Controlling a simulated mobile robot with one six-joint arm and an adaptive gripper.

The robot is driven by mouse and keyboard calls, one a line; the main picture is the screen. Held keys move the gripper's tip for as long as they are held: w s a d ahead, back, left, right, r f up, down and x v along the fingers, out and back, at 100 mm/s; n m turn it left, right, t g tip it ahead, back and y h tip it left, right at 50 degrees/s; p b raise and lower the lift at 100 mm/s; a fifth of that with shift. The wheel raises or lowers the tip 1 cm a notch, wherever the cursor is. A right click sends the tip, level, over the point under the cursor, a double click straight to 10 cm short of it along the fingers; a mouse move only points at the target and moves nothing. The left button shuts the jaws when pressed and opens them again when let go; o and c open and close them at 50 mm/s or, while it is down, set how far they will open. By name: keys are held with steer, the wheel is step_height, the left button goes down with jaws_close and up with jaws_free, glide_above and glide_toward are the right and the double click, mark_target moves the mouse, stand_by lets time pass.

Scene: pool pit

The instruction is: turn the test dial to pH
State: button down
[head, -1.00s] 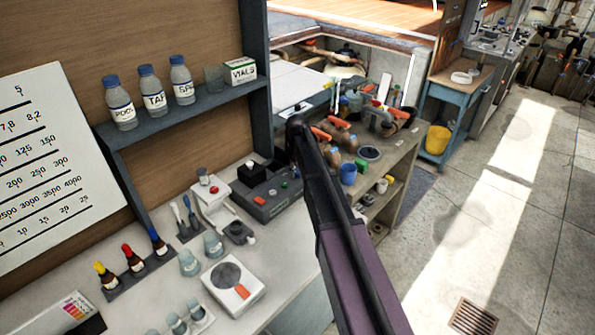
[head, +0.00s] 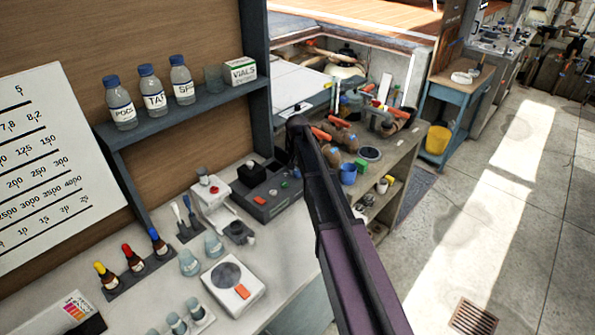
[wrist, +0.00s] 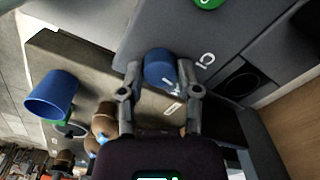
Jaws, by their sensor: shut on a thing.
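The test dial (wrist: 160,68) is a round blue knob on a grey tester panel in the wrist view. My gripper (wrist: 159,75) is shut on it, one finger on each side. A white "Cl" label (wrist: 204,62) lies just right of the dial, and other small white marks lie below it, too small to read. The grey tester (head: 268,195) shows in the head view on the bench, with a green and an orange button on top. There my arm hides the dial and my gripper.
A green button (wrist: 207,3) sits above the dial, and a dark round opening (wrist: 241,82) lies to its right. A blue cup (wrist: 52,95) and brown fittings (wrist: 104,122) stand to the left. White apparatus (head: 212,198) stands beside the tester.

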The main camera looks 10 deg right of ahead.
steer(key=m, duration=0.5)
steer(key=shift+s+m, duration=0.1)
steer(key=shift+m, duration=0.2)
stand_by(0.4)
steer(key=shift+c, duration=1.5)
jaws_free()
steer(key=shift+n, duration=0.4)
